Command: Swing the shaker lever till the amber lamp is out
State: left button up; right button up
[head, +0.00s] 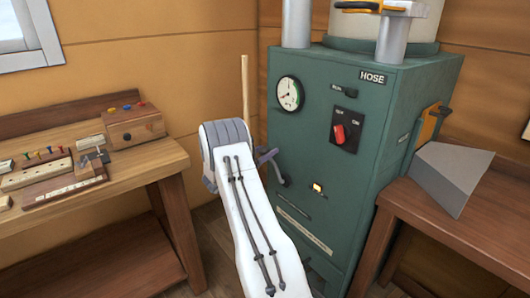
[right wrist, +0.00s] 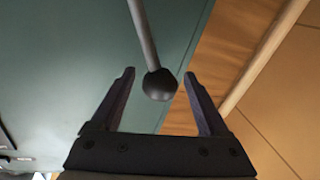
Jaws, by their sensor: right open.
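The shaker lever (right wrist: 145,35) is a thin grey rod ending in a round black knob (right wrist: 159,85). In the right wrist view the knob sits between the two fingers of my right gripper (right wrist: 159,84), with a gap on each side. That gripper is open. In the head view my white right arm reaches to the left part of the green machine front, where the gripper (head: 266,157) partly hides the lever (head: 279,174). The amber lamp (head: 318,187) glows on the machine front, right of the lever. My left gripper is not in view.
The green machine (head: 340,230) carries a gauge (head: 289,93), a red switch (head: 340,133) and a HOSE label (head: 374,77). A wooden bench (head: 90,205) with small parts stands left. Another bench (head: 450,225) with a grey wedge-shaped piece (head: 449,178) stands right.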

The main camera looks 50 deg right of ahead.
jog(key=shift+c, duration=0.3)
grip_shut()
dwell(1.2)
